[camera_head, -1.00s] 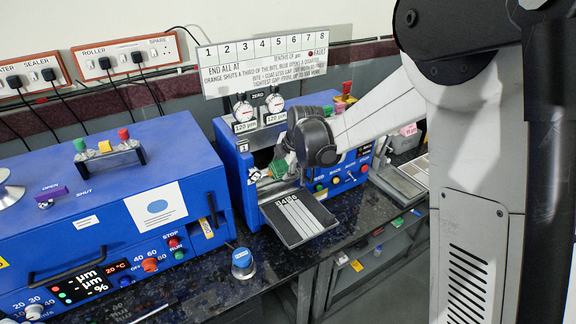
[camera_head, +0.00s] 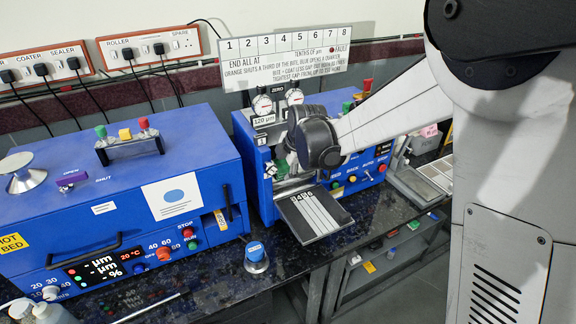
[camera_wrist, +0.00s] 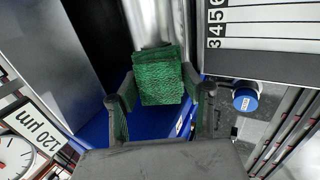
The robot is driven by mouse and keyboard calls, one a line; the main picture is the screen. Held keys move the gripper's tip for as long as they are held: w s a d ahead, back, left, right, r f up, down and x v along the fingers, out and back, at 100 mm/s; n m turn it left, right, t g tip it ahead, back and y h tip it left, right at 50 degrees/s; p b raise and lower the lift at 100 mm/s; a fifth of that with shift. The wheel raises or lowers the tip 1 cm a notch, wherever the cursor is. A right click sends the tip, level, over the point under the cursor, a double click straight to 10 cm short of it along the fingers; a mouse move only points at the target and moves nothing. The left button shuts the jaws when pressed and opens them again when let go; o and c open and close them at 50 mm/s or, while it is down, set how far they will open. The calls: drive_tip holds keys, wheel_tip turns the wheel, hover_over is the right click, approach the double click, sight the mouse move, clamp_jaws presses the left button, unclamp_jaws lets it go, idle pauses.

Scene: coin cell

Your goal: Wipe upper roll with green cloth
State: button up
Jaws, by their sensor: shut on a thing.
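The green cloth (camera_wrist: 160,82) is gripped between the fingers of my gripper (camera_wrist: 160,90) in the wrist view. My gripper is shut on it. The cloth's far edge lies over or just in front of a shiny metal roll (camera_wrist: 153,22); I cannot tell whether it touches, nor whether this is the upper or lower roll. My wrist hides most of the rolls there.
A numbered tray (camera_head: 314,214) juts from the machine's front. Two dials (camera_head: 262,104) stand on top. A large blue machine (camera_head: 110,200) stands to the left, with a blue-capped jar (camera_head: 256,257) on the dark bench between them.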

drive_tip(key=shift+r, duration=0.1)
drive_tip(key=shift+p+v, duration=1.4)
drive_tip(key=shift+v, duration=1.5)
drive_tip(key=shift+p+v, duration=0.75)
drive_tip(key=shift+v, duration=0.8)
drive_tip(key=shift+d, duration=0.1)
